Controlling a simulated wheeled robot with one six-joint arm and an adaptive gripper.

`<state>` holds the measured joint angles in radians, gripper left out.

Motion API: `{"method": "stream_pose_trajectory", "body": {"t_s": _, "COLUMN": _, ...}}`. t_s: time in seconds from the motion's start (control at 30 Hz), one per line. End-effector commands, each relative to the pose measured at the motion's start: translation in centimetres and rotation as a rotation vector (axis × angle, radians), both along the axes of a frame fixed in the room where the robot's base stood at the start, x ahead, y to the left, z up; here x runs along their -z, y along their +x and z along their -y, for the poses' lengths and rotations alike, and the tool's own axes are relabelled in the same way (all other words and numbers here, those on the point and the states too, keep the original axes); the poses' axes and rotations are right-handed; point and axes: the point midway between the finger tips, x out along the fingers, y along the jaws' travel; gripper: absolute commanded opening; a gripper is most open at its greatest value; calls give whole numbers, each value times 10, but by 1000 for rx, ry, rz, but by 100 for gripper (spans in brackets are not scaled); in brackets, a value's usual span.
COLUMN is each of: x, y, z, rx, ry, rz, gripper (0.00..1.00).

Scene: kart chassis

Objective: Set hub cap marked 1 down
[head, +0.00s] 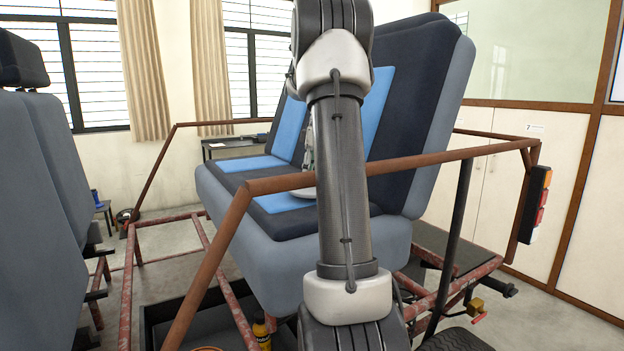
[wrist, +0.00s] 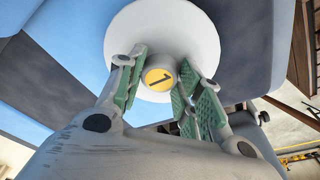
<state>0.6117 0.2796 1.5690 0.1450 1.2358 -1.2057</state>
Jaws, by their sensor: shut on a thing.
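The hub cap marked 1 (wrist: 160,38) is a white disc with a round central knob bearing a yellow face and a black 1. In the wrist view my gripper (wrist: 160,80) is shut on that knob, with green finger pads on either side. In the head view my arm hides most of the gripper and hub cap. A pale edge of the hub cap (head: 303,192) shows left of my arm, low over the blue bench seat (head: 250,205). I cannot tell whether it touches the cushion.
Grey seats (head: 45,170) stand at the left. A dark tray (head: 165,318) with a yellow bottle (head: 261,333) lies below. A light cluster (head: 535,205) is at the right.

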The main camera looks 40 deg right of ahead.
Motion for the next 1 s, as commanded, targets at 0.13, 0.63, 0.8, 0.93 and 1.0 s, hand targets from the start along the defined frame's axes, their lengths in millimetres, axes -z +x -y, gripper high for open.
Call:
{"method": "stream_pose_trajectory", "body": {"t_s": 0.13, "x": 17, "y": 0, "z": 0, "rx": 0, "ry": 0, "rz": 0, "gripper": 5}}
{"method": "stream_pose_trajectory", "body": {"t_s": 0.63, "x": 25, "y": 0, "z": 0, "rx": 1, "ry": 1, "rz": -1, "gripper": 5}}
{"method": "stream_pose_trajectory", "body": {"t_s": 0.8, "x": 24, "y": 0, "z": 0, "rx": 0, "ry": 0, "rz": 0, "gripper": 58}}
{"method": "stream_pose_trajectory", "body": {"t_s": 0.93, "x": 24, "y": 0, "z": 0, "rx": 0, "ry": 0, "rz": 0, "gripper": 58}}
{"method": "stream_pose_trajectory", "body": {"t_s": 1.0, "x": 24, "y": 0, "z": 0, "rx": 0, "ry": 0, "rz": 0, "gripper": 58}}
